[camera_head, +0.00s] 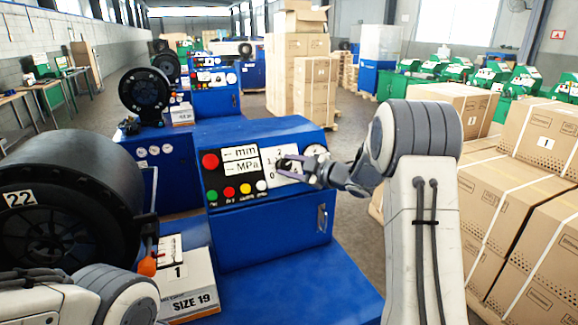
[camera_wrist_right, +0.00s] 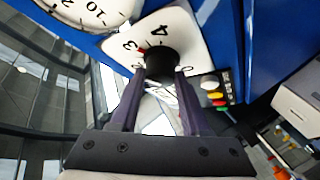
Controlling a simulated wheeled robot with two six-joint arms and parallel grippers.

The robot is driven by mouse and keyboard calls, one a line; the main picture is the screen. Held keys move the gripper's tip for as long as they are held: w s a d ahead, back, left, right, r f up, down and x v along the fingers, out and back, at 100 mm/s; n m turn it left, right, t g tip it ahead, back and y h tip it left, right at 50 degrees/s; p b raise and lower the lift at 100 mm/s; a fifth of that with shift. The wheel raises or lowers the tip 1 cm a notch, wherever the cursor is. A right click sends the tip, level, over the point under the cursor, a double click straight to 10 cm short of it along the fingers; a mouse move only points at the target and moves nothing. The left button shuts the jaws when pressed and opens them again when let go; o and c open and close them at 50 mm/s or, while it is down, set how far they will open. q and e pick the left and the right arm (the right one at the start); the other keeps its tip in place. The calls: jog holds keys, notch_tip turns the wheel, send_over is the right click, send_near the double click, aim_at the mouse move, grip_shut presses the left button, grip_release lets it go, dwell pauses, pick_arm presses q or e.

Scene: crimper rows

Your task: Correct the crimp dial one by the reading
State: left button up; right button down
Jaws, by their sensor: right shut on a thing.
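The crimp dial is a white plate with black digits (camera_head: 283,177) on the blue machine's sloped panel, with a black knob at its middle. In the right wrist view the knob (camera_wrist_right: 158,62) sits between my fingers, and a red mark on it lies near the digit 3. My right gripper (camera_head: 288,166) is shut on the knob; it also shows in the wrist view (camera_wrist_right: 160,80). The fingers and hand hide part of the scale. My left arm enters at the bottom left, but its fingers are not visible.
A round gauge (camera_head: 315,151) sits beside the dial. Left of the dial are a red button (camera_head: 210,161), mm and MPa displays (camera_head: 240,161) and small coloured buttons. A SIZE 19 box (camera_head: 190,287) stands near the black crimping head (camera_head: 75,195). Cartons (camera_head: 515,190) stand on the right.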

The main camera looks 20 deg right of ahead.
jog(key=shift+n, duration=0.4)
jog(key=shift+c, duration=1.9)
grip_release()
jog(key=b+v, duration=0.2)
jog(key=v, duration=0.8)
jog(key=shift+s+d+r+b, duration=0.15)
jog(key=shift+d+r+b, duration=0.1)
jog(key=shift+b, duration=0.1)
jog(key=shift+a, duration=0.15)
